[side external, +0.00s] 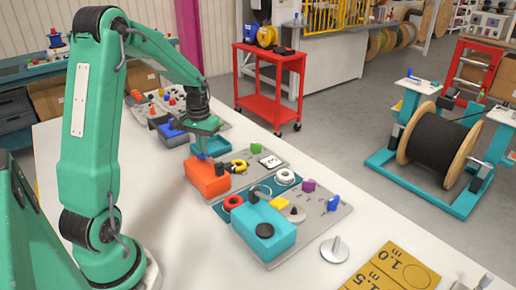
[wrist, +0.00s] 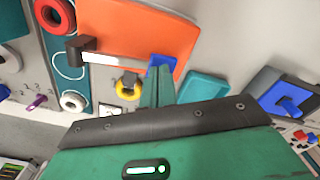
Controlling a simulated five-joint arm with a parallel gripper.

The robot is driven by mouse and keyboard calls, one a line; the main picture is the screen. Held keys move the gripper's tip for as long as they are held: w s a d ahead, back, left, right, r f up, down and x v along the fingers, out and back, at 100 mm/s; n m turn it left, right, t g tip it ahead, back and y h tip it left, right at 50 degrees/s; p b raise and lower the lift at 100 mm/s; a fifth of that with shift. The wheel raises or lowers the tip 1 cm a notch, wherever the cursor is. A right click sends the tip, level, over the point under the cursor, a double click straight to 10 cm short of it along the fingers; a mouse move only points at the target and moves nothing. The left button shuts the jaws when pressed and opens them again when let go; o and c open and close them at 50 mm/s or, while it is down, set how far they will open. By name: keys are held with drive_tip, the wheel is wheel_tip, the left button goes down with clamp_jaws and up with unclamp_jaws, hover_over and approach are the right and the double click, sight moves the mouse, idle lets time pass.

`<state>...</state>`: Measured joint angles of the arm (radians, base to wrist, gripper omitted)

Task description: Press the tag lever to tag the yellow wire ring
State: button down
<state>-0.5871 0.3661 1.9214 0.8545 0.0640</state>
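The yellow wire ring (side external: 238,166) lies beside the orange machine (side external: 207,180), with a dark piece at it. It also shows in the wrist view (wrist: 128,88), left of my fingers. A blue part (wrist: 161,64), possibly the tag lever, sits at the orange machine's edge, just beyond my fingertips; contact cannot be judged. My gripper (wrist: 158,80) points down over the machine's far side, and its two narrow fingers look closed together with nothing between them. In the side view, my gripper (side external: 212,143) hides part of that area.
A teal machine (side external: 263,228) stands on the grey board near a red ring (side external: 233,202) and a white ring (side external: 286,175). A white card (side external: 270,161) lies behind the yellow ring. A grey tray with a blue block (side external: 172,130) stands left.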

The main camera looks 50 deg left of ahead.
wheel_tip(320, 180, up, 12)
idle(0.9)
drive_tip(key=c, duration=2.1)
unclamp_jaws()
